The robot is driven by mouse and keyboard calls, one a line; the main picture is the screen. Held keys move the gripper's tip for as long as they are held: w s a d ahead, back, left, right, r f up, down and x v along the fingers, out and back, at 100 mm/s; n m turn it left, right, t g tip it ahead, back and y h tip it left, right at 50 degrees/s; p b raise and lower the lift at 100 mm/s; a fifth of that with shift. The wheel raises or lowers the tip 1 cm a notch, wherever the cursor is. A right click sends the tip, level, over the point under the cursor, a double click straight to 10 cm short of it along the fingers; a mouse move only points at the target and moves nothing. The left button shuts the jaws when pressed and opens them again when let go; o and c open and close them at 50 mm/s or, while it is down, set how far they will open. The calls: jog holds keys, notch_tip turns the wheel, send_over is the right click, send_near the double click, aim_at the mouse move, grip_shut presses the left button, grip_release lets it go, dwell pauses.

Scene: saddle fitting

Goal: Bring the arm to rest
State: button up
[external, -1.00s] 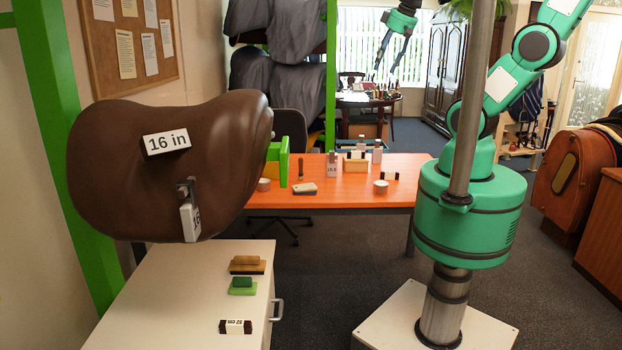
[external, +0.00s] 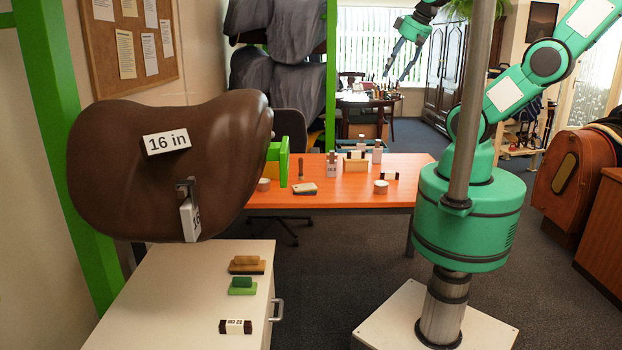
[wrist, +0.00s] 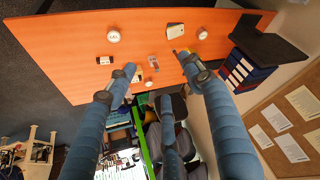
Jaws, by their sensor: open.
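My gripper (external: 396,75) hangs in the air at the top of the external view, above and beyond the orange table (external: 350,190). Its blue-grey fingers are spread apart and hold nothing. The wrist view shows the open fingers (wrist: 158,72) with the orange table top (wrist: 85,65) beyond them. My arm bends at the upper right of the external view, and part of it is out of frame or behind the metal pole.
A brown saddle (external: 225,130) with a "16 in" label hangs at left above a white cabinet (external: 180,290) carrying several small blocks. The vertical pole (external: 470,100) stands before my arm. The table holds small blocks and tins. A brown leather case (external: 572,190) is at right.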

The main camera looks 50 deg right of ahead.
jog(key=shift+f+b, duration=1.05)
jog(key=shift+f, duration=0.35)
notch_tip(320, 180, down, 12)
jog(key=b, duration=1.2)
dwell(4.9)
